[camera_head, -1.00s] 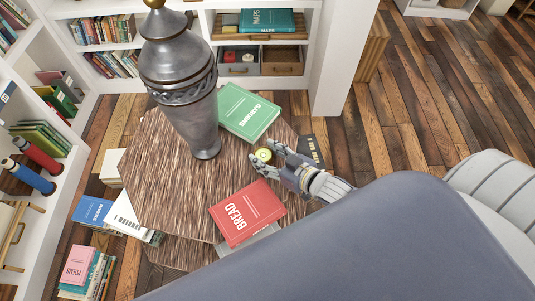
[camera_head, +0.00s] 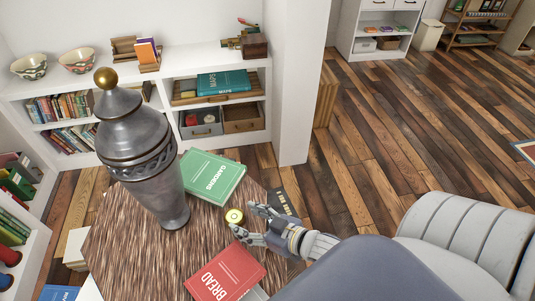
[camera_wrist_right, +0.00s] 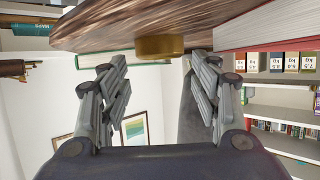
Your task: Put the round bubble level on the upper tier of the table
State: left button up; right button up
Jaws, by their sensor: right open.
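The round bubble level (camera_head: 234,216) is a small brass-coloured disc with a yellow-green face. In the right wrist view the level (camera_wrist_right: 159,46) shows upside down against the tabletop, centred between and just past the fingertips. My right gripper (camera_head: 242,219) is open at tabletop height beside the level, its fingers pointing at it. No clear contact shows. The right gripper (camera_wrist_right: 156,72) holds nothing in the right wrist view. My left gripper is not in view.
A tall grey metal urn (camera_head: 152,165) stands left of the level. A green book (camera_head: 212,177) lies behind it and a red book (camera_head: 226,274) in front. A dark book (camera_head: 284,202) lies near the right edge. White shelves (camera_head: 225,50) stand behind.

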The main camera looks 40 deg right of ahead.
jog(key=v, duration=0.8)
dwell(0.5)
